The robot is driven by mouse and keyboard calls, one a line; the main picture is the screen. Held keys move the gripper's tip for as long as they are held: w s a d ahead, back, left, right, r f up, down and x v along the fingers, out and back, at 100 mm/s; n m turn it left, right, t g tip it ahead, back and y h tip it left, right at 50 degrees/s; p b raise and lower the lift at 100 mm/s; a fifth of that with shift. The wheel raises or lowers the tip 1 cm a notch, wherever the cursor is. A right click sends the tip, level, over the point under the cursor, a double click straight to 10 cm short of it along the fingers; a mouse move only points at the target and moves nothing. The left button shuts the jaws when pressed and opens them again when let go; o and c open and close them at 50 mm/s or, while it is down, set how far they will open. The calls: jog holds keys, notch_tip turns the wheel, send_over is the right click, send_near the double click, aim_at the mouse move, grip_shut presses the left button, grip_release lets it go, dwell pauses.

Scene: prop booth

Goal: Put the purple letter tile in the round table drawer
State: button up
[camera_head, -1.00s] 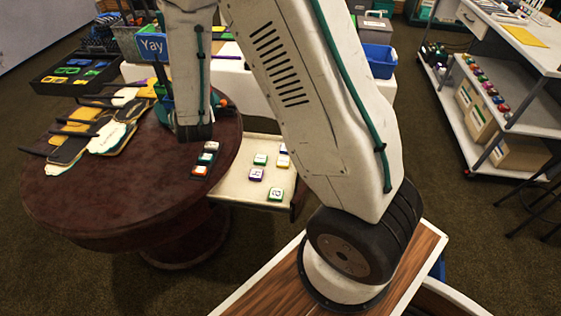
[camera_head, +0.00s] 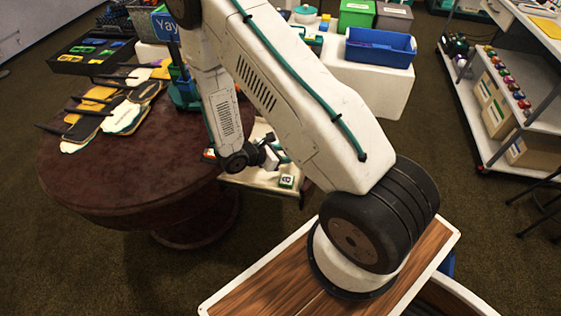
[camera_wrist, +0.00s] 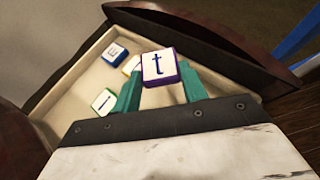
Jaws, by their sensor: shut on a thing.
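The purple letter tile (camera_wrist: 158,66), white-faced with a dark "t", is between the teal fingers of my gripper (camera_wrist: 158,76) in the wrist view. My gripper is shut on it and holds it over the open drawer (camera_wrist: 72,88). The cream-floored drawer also shows in the head view (camera_head: 262,184), pulled out from the round table (camera_head: 130,175) and partly covered by my arm. The held tile cannot be made out in the head view.
Inside the drawer lie a blue- or purple-edged tile (camera_wrist: 115,53), a green-edged tile (camera_wrist: 103,102) and a yellow-edged tile (camera_wrist: 130,64). A white table with a blue bin (camera_head: 380,47) is behind.

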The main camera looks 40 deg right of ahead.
aim_at(284, 169)
jog(key=shift+f, duration=2.95)
jog(key=shift+f, duration=0.1)
jog(key=o, duration=0.9)
jog(key=shift+f, duration=0.1)
jog(key=shift+o, duration=0.2)
